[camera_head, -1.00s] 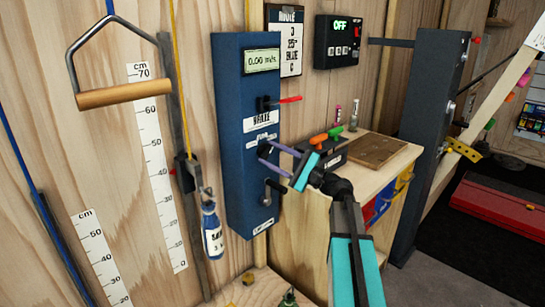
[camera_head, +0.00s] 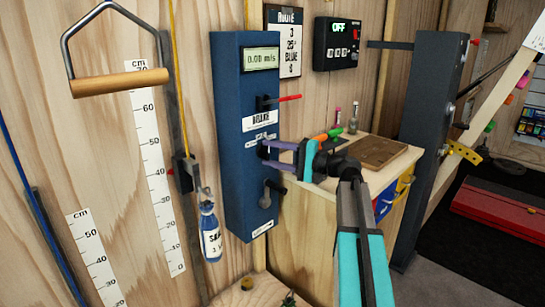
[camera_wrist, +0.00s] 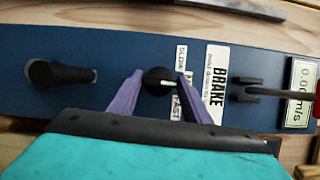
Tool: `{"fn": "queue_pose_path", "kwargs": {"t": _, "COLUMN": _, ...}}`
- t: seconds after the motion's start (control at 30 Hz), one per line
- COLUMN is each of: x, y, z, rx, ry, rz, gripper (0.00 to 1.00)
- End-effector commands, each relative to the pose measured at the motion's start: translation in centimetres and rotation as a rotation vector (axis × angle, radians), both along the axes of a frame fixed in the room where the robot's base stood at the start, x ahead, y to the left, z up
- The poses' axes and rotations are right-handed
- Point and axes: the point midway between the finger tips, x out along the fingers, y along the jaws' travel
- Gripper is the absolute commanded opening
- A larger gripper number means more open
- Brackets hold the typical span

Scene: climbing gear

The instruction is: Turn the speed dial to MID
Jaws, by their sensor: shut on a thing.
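The speed dial (camera_wrist: 158,82) is a round black knob with a pale pointer line, on the tall blue panel (camera_head: 234,190). A white label strip beside it shows SLOW and FAST in the wrist view; the middle word is hidden by a finger. My gripper (camera_head: 266,148) reaches the panel from the right. In the wrist view its purple fingers (camera_wrist: 152,95) lie on either side of the dial and are shut on it. In the head view the fingers mostly hide the dial.
A brake lever with a red handle (camera_head: 288,98) sticks out above the dial, and a black crank (camera_head: 272,190) sits below it. A display (camera_head: 262,60) reads 0.00 m/s. A small bottle (camera_head: 209,232) hangs left of the panel. A wooden cabinet (camera_head: 318,225) stands to the right.

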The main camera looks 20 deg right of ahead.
Motion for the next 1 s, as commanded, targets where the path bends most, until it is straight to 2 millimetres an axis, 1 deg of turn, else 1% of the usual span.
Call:
{"fn": "queue_pose_path", "kwargs": {"t": 0.2, "x": 0.00, "y": 0.00, "z": -0.01, "rx": -0.042, "ry": -0.018, "rz": 0.000, "gripper": 0.21}}
{"fn": "queue_pose_path", "kwargs": {"t": 0.57, "x": -0.01, "y": 0.04, "z": -0.02, "rx": -0.045, "ry": -0.018, "rz": 0.000, "gripper": 0.21}}
{"fn": "queue_pose_path", "kwargs": {"t": 0.6, "x": -0.01, "y": 0.04, "z": -0.03, "rx": -0.045, "ry": -0.018, "rz": 0.000, "gripper": 0.50}}
{"fn": "queue_pose_path", "kwargs": {"t": 0.67, "x": 0.00, "y": 0.04, "z": -0.02, "rx": -0.045, "ry": -0.018, "rz": 0.000, "gripper": 0.61}}
{"fn": "queue_pose_path", "kwargs": {"t": 0.7, "x": 0.00, "y": 0.04, "z": -0.02, "rx": -0.045, "ry": -0.018, "rz": 0.000, "gripper": 0.62}}
{"fn": "queue_pose_path", "kwargs": {"t": 1.0, "x": -0.03, "y": 0.01, "z": 0.01, "rx": -0.044, "ry": -0.018, "rz": 0.000, "gripper": 0.62}}
